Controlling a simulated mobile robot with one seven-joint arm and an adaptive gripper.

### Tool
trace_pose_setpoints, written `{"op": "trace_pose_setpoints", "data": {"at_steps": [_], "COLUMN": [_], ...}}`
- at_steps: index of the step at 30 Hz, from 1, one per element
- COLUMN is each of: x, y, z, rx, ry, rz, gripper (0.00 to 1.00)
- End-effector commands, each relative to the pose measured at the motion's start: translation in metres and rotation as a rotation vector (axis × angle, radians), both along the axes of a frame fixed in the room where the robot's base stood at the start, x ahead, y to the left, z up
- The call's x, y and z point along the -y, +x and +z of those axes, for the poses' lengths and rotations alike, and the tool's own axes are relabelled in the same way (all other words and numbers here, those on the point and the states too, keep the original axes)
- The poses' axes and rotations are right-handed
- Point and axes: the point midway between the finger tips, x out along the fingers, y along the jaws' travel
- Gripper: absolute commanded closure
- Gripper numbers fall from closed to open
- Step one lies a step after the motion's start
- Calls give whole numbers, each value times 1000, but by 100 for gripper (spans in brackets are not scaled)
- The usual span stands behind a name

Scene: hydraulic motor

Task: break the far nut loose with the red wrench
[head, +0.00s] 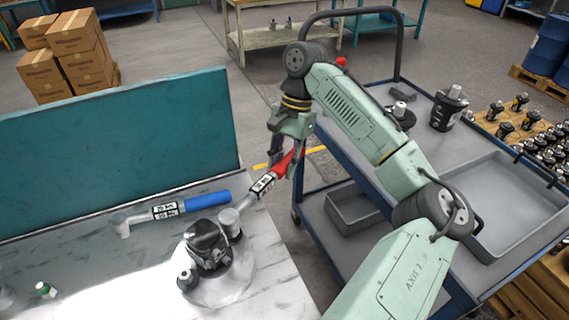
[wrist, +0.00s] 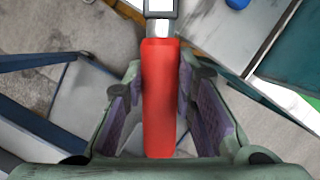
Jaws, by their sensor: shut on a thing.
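The red wrench (head: 263,184) slants from my gripper down to the motor in the head view. My gripper (head: 286,160) is shut around its red handle, which also shows between the two fingers in the wrist view (wrist: 160,100). The wrench's round grey head (head: 230,219) is at the far right side of the dark hydraulic motor (head: 208,246). It covers the place where the far nut would be, so I cannot tell whether it is seated on the nut. A near fitting (head: 187,279) shows at the motor's front left.
A blue-handled wrench (head: 207,200) lies on the bench (head: 90,255) left of the motor. A teal panel (head: 120,155) stands along the bench's back. A blue cart (head: 455,150) with motor parts and a grey tray stands to the right, under my arm.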

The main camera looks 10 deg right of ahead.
Motion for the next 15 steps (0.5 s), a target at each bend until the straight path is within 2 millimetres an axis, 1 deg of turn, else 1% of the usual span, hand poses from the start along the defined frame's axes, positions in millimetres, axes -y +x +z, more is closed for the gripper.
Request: {"op": "trace_pose_setpoints", "data": {"at_steps": [1,6,15], "x": [-2,-7,-5], "y": [0,4,2], "z": [-5,-5,-5], "rx": [-10,-9,-9], "ry": [-2,-2,-2], "rz": [16,48,47], "gripper": [100,100,100]}}
